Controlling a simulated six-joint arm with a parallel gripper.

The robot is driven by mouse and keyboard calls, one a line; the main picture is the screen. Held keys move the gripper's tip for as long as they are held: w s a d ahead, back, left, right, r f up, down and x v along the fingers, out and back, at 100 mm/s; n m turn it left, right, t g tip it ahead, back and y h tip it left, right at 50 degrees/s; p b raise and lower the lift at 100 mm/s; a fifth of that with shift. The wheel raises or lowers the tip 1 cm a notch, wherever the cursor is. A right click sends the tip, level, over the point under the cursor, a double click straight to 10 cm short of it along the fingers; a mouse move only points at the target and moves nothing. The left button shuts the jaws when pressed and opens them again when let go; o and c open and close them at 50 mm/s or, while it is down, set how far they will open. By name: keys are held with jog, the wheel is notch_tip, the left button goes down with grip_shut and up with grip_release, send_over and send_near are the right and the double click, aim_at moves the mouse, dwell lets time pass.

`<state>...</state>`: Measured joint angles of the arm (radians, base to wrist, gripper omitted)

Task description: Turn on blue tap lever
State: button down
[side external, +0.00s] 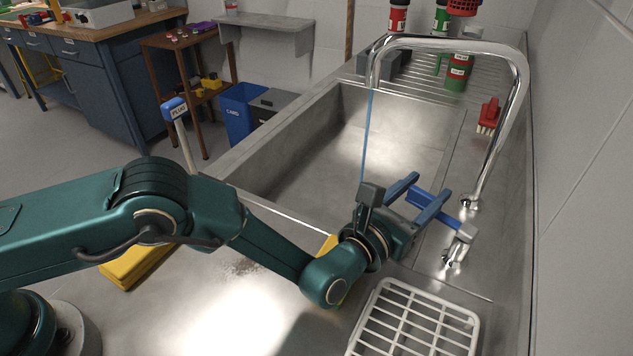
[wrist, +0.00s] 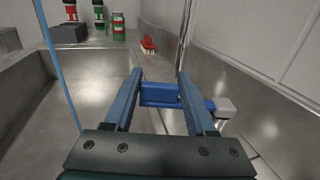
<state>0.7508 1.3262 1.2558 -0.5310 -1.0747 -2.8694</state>
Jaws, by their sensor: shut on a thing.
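The blue tap lever (side external: 458,214) sits at the foot of the chrome tap (side external: 520,95), on the sink's right ledge. My gripper (side external: 430,184) reaches over the ledge, its two blue fingers shut on the lever. In the wrist view, the lever (wrist: 160,95) lies crosswise between the fingers, with its right part extending past the right finger toward a pale block-like end (wrist: 226,107). A thin blue stream (side external: 367,140) runs down from the spout toward the sink; its lower end is hidden behind my gripper.
The steel sink basin (side external: 275,155) lies left of the tap. A white rack (side external: 385,325) is at the front right. The wall is close on the right.

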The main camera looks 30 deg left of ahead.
jog(key=shift+c, duration=1.1)
grip_release()
jog(key=shift+s, duration=0.1)
jog(key=shift+v, duration=2.5)
jog(key=shift+r, duration=0.1)
